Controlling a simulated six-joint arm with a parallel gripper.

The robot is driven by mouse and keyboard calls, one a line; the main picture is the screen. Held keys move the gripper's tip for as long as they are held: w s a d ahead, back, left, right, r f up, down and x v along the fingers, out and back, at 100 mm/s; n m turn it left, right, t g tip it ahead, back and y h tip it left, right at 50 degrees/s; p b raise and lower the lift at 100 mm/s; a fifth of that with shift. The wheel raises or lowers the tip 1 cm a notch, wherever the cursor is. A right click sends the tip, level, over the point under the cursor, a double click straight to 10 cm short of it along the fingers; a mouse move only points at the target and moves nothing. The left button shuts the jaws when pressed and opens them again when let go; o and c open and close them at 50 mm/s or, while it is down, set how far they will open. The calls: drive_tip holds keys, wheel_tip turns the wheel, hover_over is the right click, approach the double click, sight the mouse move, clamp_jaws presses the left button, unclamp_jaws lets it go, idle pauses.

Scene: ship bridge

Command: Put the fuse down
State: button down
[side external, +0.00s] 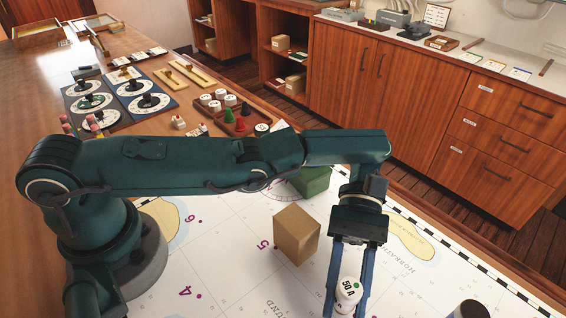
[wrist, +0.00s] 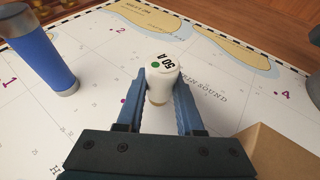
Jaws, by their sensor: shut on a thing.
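The fuse (side external: 348,293) is a white cylinder marked "50 A" with a green dot. My gripper (side external: 347,292) is shut on it, with one blue finger on each side. In the wrist view the fuse (wrist: 162,80) stands roughly upright between the fingertips of my gripper (wrist: 162,92). The printed sea chart (wrist: 110,110) lies below it. I cannot tell whether the base of the fuse touches the chart.
A brown box (side external: 296,235) stands on the chart left of my gripper, and a green block (side external: 310,181) lies behind it. A blue cylinder with grey ends (wrist: 38,48) stands at left in the wrist view. A dark cylinder (side external: 470,309) shows at the bottom right. Chart around the fuse is bare.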

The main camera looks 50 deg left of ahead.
drive_tip(key=shift+f, duration=0.15)
drive_tip(key=shift+c, duration=2.3)
unclamp_jaws()
